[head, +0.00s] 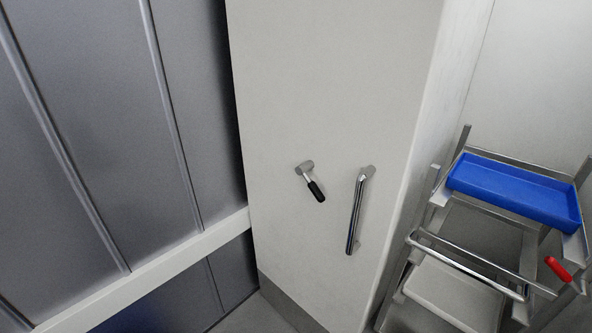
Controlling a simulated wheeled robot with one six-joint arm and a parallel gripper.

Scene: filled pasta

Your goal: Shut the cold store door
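The cold store door (325,100) is a tall pale panel in the middle of the head view, with a grey strip along its bottom. It carries a short lever (311,182) with a black grip and, to the right, a long chrome pull handle (355,212). A thick pale side face (428,140) shows along its right; I cannot tell whether this is the door's own edge. A dark strip runs along its left side. How far the door stands open cannot be told from this view. My gripper is not in view.
A metal trolley or step frame (470,265) with a blue tray (515,188) and a red grip (558,269) stands at the right, close to the door's right side. Grey ribbed panels (90,120) with a pale rail (150,270) fill the left. Little floor shows.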

